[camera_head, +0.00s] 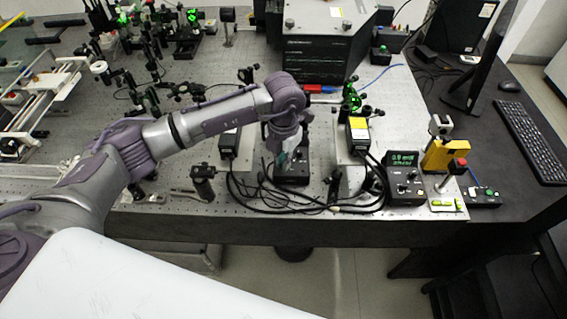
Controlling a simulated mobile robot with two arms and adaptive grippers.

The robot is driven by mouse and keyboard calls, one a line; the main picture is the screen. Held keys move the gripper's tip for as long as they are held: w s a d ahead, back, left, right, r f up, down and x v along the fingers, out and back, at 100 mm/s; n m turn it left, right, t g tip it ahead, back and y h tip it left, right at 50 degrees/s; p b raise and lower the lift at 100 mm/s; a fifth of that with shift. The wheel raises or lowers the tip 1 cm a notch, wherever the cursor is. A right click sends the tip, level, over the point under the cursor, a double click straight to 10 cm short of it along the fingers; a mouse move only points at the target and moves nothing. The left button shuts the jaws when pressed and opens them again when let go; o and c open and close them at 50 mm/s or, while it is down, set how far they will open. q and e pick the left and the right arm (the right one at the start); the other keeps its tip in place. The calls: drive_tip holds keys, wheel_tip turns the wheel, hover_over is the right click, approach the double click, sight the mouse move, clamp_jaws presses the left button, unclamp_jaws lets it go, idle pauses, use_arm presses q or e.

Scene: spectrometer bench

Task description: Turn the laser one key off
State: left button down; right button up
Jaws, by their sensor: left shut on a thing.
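My left gripper (281,156) reaches down over a small black control box (294,178) near the front of the optical table. Its fingers are shut at the left part of the box, where they seem to hold the laser key. The key itself is hidden by the fingers, so its angle does not show. A second black control box (404,190) with a lit green display (402,159) stands further right; I cannot read which laser each box is for. My right gripper is not in view.
Black cables (262,198) loop on the table (225,226) around the first box. A yellow mount (444,155) is at the right. A keyboard (529,143) and monitor (478,62) occupy the side desk.

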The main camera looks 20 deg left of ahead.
use_arm(q)
drive_tip(key=n+b, duration=0.1)
drive_tip(key=n, duration=0.2)
drive_tip(key=shift+n, duration=0.3)
drive_tip(key=shift+n+b, duration=0.75)
drive_tip(key=shift+n, duration=0.65)
drive_tip(key=shift+r, duration=0.1)
drive_tip(key=shift+w, duration=0.1)
drive_tip(key=c, duration=1.3)
unclamp_jaws()
wheel_tip(320, 180, up, 12)
